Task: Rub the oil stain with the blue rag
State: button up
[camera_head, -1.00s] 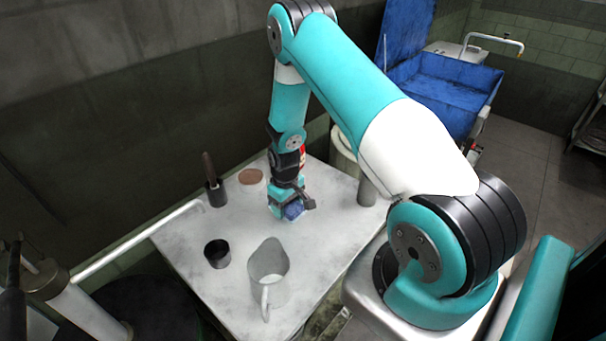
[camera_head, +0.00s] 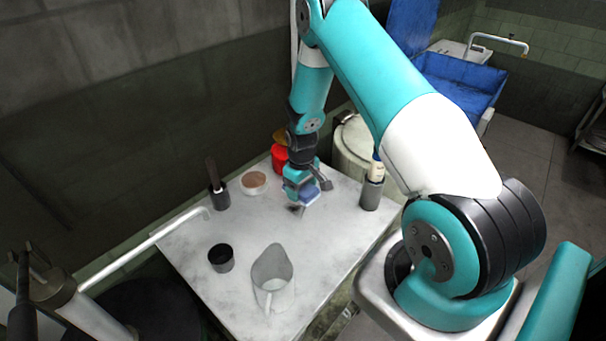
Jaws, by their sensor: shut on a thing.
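My gripper (camera_head: 303,188) is shut on the blue rag (camera_head: 309,196), over the far right part of the white table (camera_head: 221,275). The rag is a small bunched blue cloth below the fingers. A small dark patch (camera_head: 295,209), which looks like the oil stain, shows on the tabletop just left of and below the rag. The rag and gripper may hide part of it. I cannot tell whether the rag touches the table or hangs just above it.
A grey pitcher (camera_head: 273,280) and a dark cup (camera_head: 221,258) stand nearer the front. A holder with a brown handle (camera_head: 219,194), a round tan-topped dish (camera_head: 254,182) and a red container (camera_head: 280,157) line the back. A grey cylinder with a bottle (camera_head: 372,191) stands right.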

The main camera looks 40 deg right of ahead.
jog(key=shift+r+p, duration=0.95)
jog(key=shift+r, duration=0.75)
